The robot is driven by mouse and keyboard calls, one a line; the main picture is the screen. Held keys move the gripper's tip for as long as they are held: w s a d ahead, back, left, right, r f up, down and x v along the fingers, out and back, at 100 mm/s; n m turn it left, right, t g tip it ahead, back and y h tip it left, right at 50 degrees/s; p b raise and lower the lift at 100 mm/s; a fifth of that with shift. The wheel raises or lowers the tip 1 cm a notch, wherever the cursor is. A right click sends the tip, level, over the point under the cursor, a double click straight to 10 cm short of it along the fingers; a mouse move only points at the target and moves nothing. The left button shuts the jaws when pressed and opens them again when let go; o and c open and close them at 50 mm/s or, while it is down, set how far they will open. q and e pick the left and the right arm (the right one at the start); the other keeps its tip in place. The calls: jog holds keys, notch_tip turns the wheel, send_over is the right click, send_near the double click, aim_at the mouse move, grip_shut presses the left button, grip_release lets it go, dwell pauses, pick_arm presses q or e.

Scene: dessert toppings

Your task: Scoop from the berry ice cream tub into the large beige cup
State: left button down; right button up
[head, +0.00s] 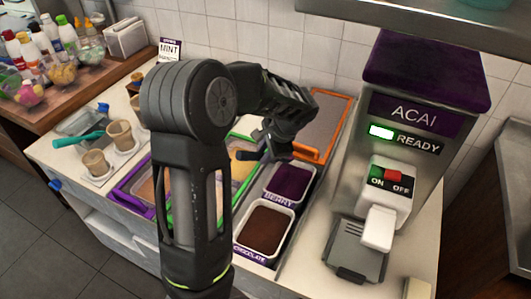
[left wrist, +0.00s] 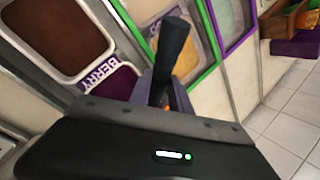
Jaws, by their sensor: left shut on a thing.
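The berry tub (head: 288,183), with dark purple contents and a BERRY label, lies open in the counter; part of it also shows in the left wrist view (left wrist: 122,82). My left gripper (head: 270,148) is just beyond and left of it, above the counter. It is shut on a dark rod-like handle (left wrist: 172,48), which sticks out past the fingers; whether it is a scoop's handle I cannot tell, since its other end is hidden. Beige cups stand at the left, one (head: 120,136) behind another (head: 95,163); which is the large one is unclear. My right gripper is out of view.
The chocolate tub (head: 266,230) is in front of the berry tub. An orange-framed lid (head: 322,122) lies behind. A teal-handled tool (head: 80,141) lies by the cups. The ACAI machine (head: 415,120) stands at the right. My left arm hides the counter's middle.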

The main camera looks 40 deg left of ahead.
pick_arm(q)
jog(key=shift+s+d+r+p, duration=0.1)
jog(key=shift+s+r+p, duration=0.2)
jog(key=shift+r, duration=0.4)
jog(key=shift+s+d+r+p, duration=0.15)
jog(key=shift+r+p, duration=0.25)
jog(key=shift+r, duration=0.25)
jog(key=shift+a, duration=0.1)
